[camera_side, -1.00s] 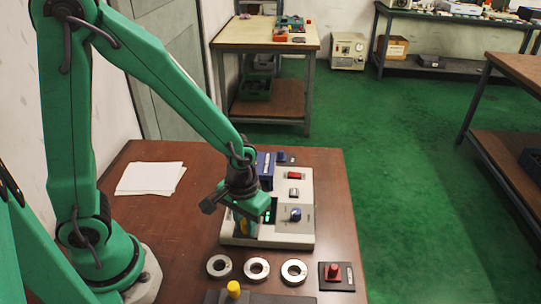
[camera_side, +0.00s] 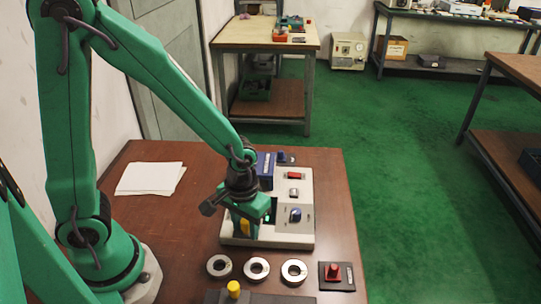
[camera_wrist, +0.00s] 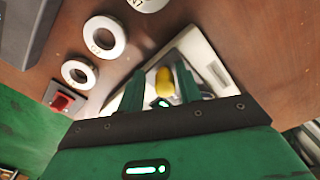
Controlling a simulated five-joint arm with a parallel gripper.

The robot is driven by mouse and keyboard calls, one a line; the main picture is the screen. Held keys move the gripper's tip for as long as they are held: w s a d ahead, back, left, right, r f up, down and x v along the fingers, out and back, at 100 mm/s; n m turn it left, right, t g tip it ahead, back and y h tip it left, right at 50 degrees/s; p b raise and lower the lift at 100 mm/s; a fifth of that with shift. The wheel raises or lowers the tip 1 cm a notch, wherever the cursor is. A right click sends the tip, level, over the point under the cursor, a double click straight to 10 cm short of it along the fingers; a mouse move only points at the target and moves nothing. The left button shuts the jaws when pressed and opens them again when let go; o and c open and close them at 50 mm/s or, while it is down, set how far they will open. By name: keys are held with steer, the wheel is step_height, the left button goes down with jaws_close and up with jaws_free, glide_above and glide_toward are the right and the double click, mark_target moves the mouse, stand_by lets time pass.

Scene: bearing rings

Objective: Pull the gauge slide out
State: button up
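The gauge (camera_side: 300,232) is a cream box on the brown table, with a blue block (camera_side: 265,168), a red button (camera_side: 294,175) and a dark blue knob (camera_side: 295,214) on top. A yellow handle (camera_side: 245,228) shows at its front left under my gripper (camera_side: 246,232); I take it to be the slide's. In the wrist view the yellow handle (camera_wrist: 163,80) stands between the two green fingers of my gripper (camera_wrist: 160,86), with a gap on each side. The fingers are open around it. The rest of the slide is hidden by my gripper.
Three steel rings (camera_side: 256,268) lie in front of the gauge. A red button on a dark plate (camera_side: 335,276) is to their right. A dark block (camera_side: 265,298) with another yellow knob (camera_side: 233,289) is at the front edge. White paper (camera_side: 150,178) lies at the left.

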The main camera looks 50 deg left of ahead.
steer(key=shift+r, duration=0.1)
steer(key=shift+a+r, duration=0.1)
steer(key=shift+r, duration=3.3)
steer(key=shift+r, duration=0.15)
steer(key=shift+a+r, duration=0.15)
steer(key=shift+r, duration=0.05)
steer(key=s+a+r+m+t, duration=0.1)
steer(key=s+a+r+t, duration=0.1)
steer(key=a+r, duration=0.2)
steer(key=s+a+r+m+t, duration=0.2)
steer(key=s+a+r+t, duration=0.1)
steer(key=r, duration=0.6)
steer(key=shift+s+a+t, duration=0.25)
steer(key=shift+a+t, duration=0.05)
steer(key=shift+a, duration=0.1)
